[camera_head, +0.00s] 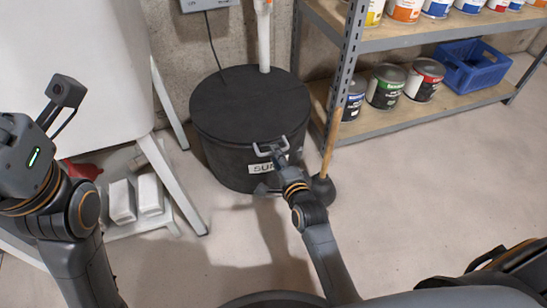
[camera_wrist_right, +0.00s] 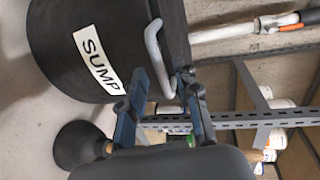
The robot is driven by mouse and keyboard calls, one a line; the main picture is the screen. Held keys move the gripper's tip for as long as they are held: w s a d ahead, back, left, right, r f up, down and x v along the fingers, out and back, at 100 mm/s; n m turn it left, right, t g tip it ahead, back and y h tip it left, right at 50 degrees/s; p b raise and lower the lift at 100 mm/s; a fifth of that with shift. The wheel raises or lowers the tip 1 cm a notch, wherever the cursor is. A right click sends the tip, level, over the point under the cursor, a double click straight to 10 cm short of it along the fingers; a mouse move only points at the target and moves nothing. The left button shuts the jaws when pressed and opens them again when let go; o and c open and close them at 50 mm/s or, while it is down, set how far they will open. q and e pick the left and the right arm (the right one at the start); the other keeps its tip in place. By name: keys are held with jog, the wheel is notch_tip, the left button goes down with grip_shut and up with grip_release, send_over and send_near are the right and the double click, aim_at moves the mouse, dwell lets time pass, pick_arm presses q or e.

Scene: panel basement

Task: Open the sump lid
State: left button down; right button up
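The sump (camera_head: 225,165) is a black round tub on the floor with a white SUMP label, partly hidden by my right gripper. Its flat black lid (camera_head: 240,100) lies closed on top. A light grey handle (camera_head: 271,148) is at the lid's front edge. My right gripper (camera_head: 275,161) is at this handle. In the right wrist view its fingers (camera_wrist_right: 165,85) are apart, with the lower end of the handle (camera_wrist_right: 155,45) between them. Whether they touch it I cannot tell. My left gripper's body (camera_head: 30,160) is at the left edge; its fingers do not show.
A metal shelf (camera_head: 410,120) with paint cans and a blue crate (camera_head: 473,67) stands close on the right. A plunger (camera_head: 324,188) stands between shelf and tub. A pale pipe (camera_head: 264,40) rises behind the lid. A white tank (camera_head: 75,75) on legs is left.

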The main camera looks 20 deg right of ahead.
jog(key=shift+b+x, duration=0.5)
jog(key=shift+x, duration=1)
grip_shut()
